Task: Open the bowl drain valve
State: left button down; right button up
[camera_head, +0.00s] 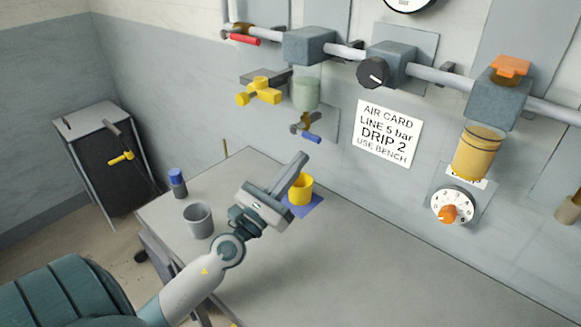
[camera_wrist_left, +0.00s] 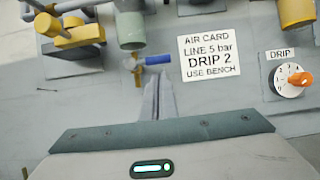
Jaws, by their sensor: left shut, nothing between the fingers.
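The bowl drain valve (camera_head: 311,137), a small brass tap with a blue lever, sits on the wall below the grey-green filter bowl (camera_head: 306,92). In the left wrist view the blue lever (camera_wrist_left: 158,59) points right from its brass body, under the bowl (camera_wrist_left: 130,30). My left gripper (camera_head: 303,157) is shut and empty, its fingers pointing up towards the valve from below. In the left wrist view the closed fingertips (camera_wrist_left: 158,78) appear just below the lever; I cannot tell whether they touch it. My right gripper is not in view.
A yellow cup (camera_head: 301,187) on a blue mat (camera_head: 307,212) stands beside my left gripper. A grey cup (camera_head: 198,219) and blue-capped bottle (camera_head: 177,184) stand left on the bench. A yellow valve (camera_head: 259,92) is left of the bowl. The bench's right side is clear.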

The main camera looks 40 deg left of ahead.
aim_at(306, 134)
pick_arm(q)
jog(key=shift+p+x, duration=0.7)
jog(key=shift+x, duration=0.95)
